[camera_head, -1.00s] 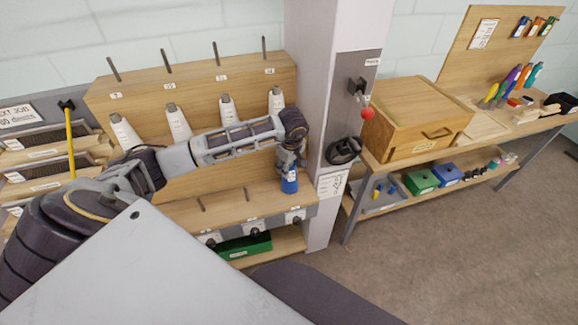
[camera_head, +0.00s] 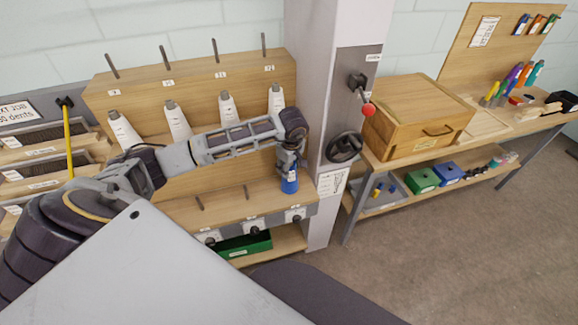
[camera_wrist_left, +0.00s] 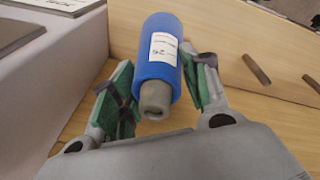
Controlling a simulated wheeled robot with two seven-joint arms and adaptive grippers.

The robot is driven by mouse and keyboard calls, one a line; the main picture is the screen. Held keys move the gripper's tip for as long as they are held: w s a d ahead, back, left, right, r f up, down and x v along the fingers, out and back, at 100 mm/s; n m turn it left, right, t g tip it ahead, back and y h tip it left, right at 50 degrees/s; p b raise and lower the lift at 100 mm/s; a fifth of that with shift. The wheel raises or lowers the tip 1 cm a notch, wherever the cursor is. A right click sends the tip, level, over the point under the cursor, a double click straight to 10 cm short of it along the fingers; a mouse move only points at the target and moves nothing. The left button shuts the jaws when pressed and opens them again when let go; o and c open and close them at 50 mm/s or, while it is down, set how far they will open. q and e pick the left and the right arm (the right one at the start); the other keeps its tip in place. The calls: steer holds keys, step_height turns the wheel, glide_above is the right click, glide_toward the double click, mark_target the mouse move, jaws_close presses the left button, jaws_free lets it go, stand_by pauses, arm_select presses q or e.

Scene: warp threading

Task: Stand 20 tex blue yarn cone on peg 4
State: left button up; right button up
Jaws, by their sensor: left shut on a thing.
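The blue yarn cone (camera_head: 289,184) with a white label is at the right end of the rack's lower shelf, wide end down and nearly upright. My left gripper (camera_head: 289,168) is shut on it near its narrow top. In the left wrist view the blue cone (camera_wrist_left: 160,50) lies between the green-padded fingers of the left gripper (camera_wrist_left: 163,88), its grey tip toward the camera. Peg 4 itself does not show; the cone and gripper cover the right end of the peg row. I cannot tell whether a peg is inside the cone. My right gripper is not in view.
Bare pegs (camera_head: 247,192) stand left of the cone. White cones (camera_head: 178,121) stand on the wooden rack behind my left arm. A grey post (camera_head: 325,120) with a red-knobbed lever (camera_head: 368,109) rises close to the right. A green bin (camera_head: 244,245) sits below the shelf.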

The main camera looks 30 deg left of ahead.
arm_select(q)
steer(key=o, duration=1)
steer(key=shift+c, duration=0.2)
steer(key=v, duration=1.2)
